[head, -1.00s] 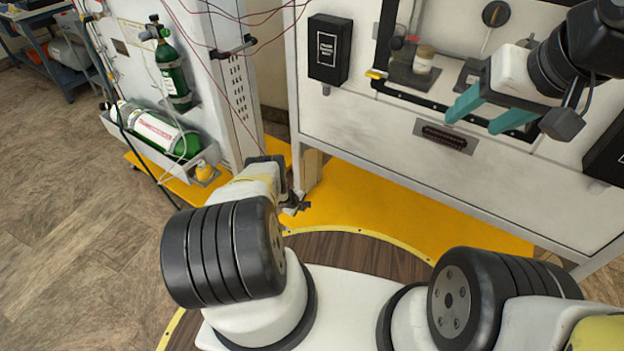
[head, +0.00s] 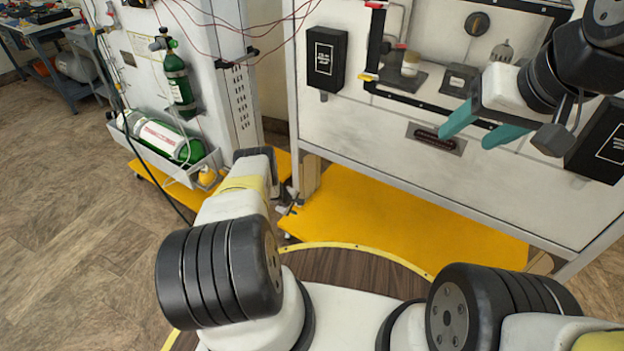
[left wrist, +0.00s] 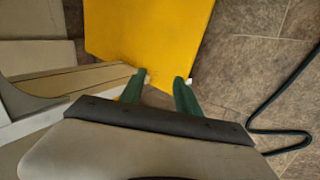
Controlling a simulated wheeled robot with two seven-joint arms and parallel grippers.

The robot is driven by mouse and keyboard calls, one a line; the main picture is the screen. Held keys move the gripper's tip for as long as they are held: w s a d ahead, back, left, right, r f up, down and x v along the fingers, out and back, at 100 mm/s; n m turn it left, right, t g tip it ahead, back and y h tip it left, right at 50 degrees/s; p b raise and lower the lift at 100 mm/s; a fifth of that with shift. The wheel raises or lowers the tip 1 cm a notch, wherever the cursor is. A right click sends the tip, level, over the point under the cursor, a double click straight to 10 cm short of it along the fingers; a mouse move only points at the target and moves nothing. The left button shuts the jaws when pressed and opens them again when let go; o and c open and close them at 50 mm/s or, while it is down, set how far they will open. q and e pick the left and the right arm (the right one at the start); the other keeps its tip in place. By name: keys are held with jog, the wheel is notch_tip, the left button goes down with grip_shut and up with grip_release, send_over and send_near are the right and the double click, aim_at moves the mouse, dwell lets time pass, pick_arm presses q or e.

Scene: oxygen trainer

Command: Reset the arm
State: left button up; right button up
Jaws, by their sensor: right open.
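My right gripper (head: 466,140) is open and empty at the upper right of the head view. Its two teal fingers point down-left, in front of the white panel (head: 370,130). My left arm (head: 240,185) reaches forward over the floor, bent low near the yellow base plate (head: 400,215). Its fingers are not clearly seen in the head view. In the left wrist view my left gripper (left wrist: 160,82) shows two green fingers apart with nothing between them. The yellow plate (left wrist: 145,30) lies beyond them.
Green oxygen cylinders (head: 178,82) stand and lie on a white cart (head: 215,160) at the left. Red cables (head: 285,35) hang above. A black box (head: 326,58) is on the panel. Open tiled floor (head: 70,220) lies at the left. A dark hose (left wrist: 285,105) runs along the floor.

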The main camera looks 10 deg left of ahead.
pick_arm(q)
jog(key=w+d+r+m+h, duration=0.15)
jog(key=w+r, duration=0.25)
jog(key=r, duration=1)
jog(key=w+d+r+m, duration=0.15)
jog(key=w+r, duration=0.35)
jog(key=r, duration=1)
jog(key=s+d+r+m, duration=0.1)
jog(key=s+d+r, duration=0.1)
jog(key=r, duration=0.7)
jog(key=s+d+r+m, duration=0.2)
jog(key=r, duration=0.6)
jog(key=s+d+r+m, duration=0.1)
jog(key=s+d+r, duration=0.1)
jog(key=r, duration=0.7)
jog(key=s+d+r+m, duration=0.2)
jog(key=s+r, duration=0.7)
jog(key=s, duration=0.2)
jog(key=s+d+r+m, duration=0.3)
jog(key=s+r, duration=0.6)
jog(key=s, duration=0.2)
jog(key=s+a+m+y, duration=0.1)
jog(key=s+m, duration=0.1)
jog(key=s, duration=2)
jog(key=shift+a+y, duration=0.2)
jog(key=shift+y, duration=0.15)
